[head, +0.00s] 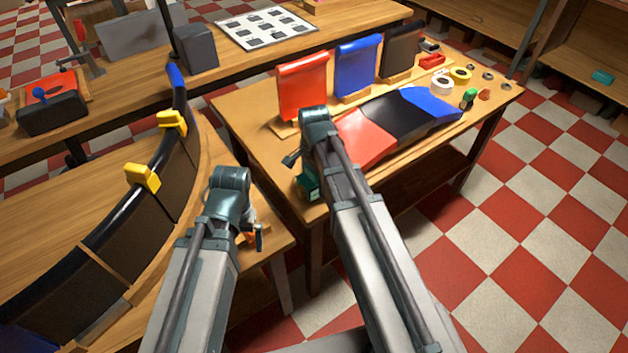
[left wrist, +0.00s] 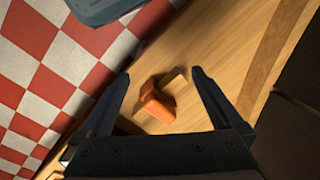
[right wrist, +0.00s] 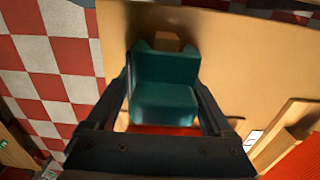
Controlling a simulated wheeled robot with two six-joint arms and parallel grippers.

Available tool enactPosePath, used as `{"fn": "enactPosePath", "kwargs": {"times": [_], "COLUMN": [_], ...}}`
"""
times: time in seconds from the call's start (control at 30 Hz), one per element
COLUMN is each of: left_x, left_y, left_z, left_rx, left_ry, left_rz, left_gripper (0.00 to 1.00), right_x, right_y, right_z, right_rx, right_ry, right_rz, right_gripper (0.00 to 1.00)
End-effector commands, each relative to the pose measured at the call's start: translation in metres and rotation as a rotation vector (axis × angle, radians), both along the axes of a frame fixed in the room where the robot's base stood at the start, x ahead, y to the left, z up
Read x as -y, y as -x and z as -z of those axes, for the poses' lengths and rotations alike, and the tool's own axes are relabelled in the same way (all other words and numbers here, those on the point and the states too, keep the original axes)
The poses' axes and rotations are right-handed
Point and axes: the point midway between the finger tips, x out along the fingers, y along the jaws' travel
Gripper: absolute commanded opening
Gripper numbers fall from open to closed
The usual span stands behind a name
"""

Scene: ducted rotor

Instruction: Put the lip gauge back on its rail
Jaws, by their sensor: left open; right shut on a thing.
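My right gripper (right wrist: 162,82) is shut on a dark green block (right wrist: 165,92), notched at its far end. The block also shows in the head view (head: 311,190), at the table's near edge beside my right arm. I cannot tell for sure whether it is the lip gauge. My left gripper (left wrist: 160,76) is open and empty. An orange piece (left wrist: 156,104) beside a small wooden block (left wrist: 174,79) lies on the bench between its fingers, apart from them. No rail can be named with certainty; my right arm hides part of the table.
A long black curved wall (head: 128,215) with yellow clamps (head: 143,176) stands on the left bench. The right table holds red (head: 303,85), blue (head: 357,68) and dark upright panels, a red-black-blue curved piece (head: 402,120) and tape rolls (head: 441,86). The checkered floor at right is clear.

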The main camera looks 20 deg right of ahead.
Motion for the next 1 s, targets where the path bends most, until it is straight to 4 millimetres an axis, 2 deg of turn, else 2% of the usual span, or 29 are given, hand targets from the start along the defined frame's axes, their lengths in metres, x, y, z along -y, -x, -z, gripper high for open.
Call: {"fn": "enactPosePath", "kwargs": {"times": [0.97, 1.0], "left_x": [0.0000, 0.0000], "left_y": [0.0000, 0.0000], "left_z": [0.0069, 0.0062], "left_rx": [0.000, 0.000], "left_ry": [0.000, 0.000], "left_rz": [0.000, 0.000], "left_gripper": [1.00, 1.00], "right_x": [0.0000, 0.0000], "right_y": [0.0000, 0.0000], "right_z": [0.0069, 0.0063], "right_rx": [0.000, 0.000], "right_ry": [0.000, 0.000], "right_rz": [0.000, 0.000], "right_gripper": [0.23, 0.91]}}
